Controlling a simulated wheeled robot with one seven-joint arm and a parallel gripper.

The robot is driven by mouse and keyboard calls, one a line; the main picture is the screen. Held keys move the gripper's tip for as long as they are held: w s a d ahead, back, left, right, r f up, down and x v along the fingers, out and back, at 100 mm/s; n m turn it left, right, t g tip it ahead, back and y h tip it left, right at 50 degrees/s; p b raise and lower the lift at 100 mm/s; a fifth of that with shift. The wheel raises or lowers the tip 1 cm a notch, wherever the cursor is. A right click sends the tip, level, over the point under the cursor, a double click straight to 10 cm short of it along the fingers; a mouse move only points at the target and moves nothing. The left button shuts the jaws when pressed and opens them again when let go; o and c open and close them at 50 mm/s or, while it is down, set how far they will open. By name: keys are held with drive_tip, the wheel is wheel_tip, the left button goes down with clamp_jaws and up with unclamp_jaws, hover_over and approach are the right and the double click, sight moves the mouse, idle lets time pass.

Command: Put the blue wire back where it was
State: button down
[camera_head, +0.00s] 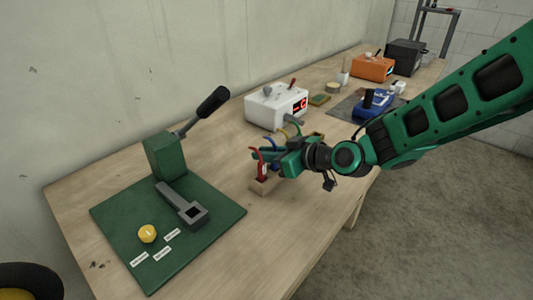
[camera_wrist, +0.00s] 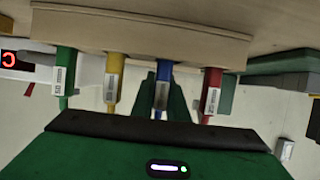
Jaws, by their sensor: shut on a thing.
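The blue wire (camera_wrist: 158,115) has a labelled plug that stands between the two green fingers of my gripper (camera_wrist: 162,92) in the wrist view. My gripper is shut on this plug. The plug's tip meets the edge of a wooden block (camera_wrist: 140,30); I cannot tell how deep it sits. A green wire (camera_wrist: 64,75) and a yellow wire (camera_wrist: 114,80) are on one side, a red wire (camera_wrist: 211,90) on the other, all at the block. In the head view my gripper (camera_head: 283,160) is beside the block (camera_head: 265,187) and hides part of the wires; the blue wire (camera_head: 274,143) arcs above.
A white device (camera_head: 275,107) with a red display stands behind the block. A green base with a lever press (camera_head: 168,158) is at the left. A blue device (camera_head: 373,105) and an orange box (camera_head: 372,67) stand farther back. Bare tabletop (camera_head: 240,245) lies in front.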

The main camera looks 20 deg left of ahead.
drive_tip(key=c, duration=1.7)
unclamp_jaws()
drive_tip(key=shift+c, duration=0.2)
drive_tip(key=v, duration=1.2)
drive_tip(key=shift+d, duration=0.1)
